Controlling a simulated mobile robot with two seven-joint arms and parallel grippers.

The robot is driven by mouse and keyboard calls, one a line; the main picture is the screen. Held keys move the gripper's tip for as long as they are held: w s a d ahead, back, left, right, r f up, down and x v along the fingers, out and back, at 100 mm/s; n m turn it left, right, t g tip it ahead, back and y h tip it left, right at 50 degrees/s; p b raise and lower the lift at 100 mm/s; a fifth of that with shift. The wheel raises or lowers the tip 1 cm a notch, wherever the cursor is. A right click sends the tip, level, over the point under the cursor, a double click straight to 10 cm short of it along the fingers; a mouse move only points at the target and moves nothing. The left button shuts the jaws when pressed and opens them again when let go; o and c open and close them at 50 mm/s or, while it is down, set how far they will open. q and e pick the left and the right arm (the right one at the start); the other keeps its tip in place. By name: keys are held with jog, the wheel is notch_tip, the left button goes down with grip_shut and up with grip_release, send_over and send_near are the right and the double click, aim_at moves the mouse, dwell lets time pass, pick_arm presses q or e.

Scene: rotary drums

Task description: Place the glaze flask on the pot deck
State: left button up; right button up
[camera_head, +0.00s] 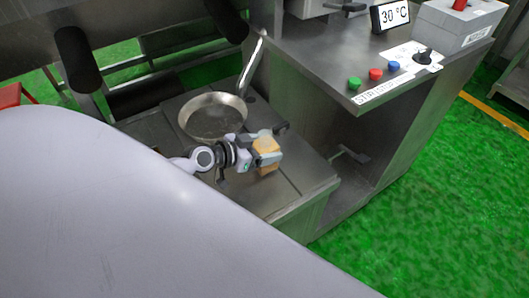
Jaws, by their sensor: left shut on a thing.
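My left gripper (268,150) is shut on a small amber-yellow thing with a paler top, which I take to be the glaze flask (267,146). The fingers hide part of the flask. It appears upright, over the low steel deck (291,192), which looks like the pot deck. I cannot tell whether the flask's base touches the deck. My right gripper is not in view.
A round steel pan (213,117) with a raised handle sits on the deck just behind the gripper. A steel cabinet with coloured buttons (375,74) and a 30 °C display (394,16) stands to the right. Bare deck shows in front of the flask.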

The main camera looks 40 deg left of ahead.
pick_arm(q)
jog(key=shift+f, duration=0.4)
jog(key=shift+f, duration=0.1)
jog(key=o, duration=1.1)
jog(key=v, duration=1.2)
jog(key=shift+b, duration=0.45)
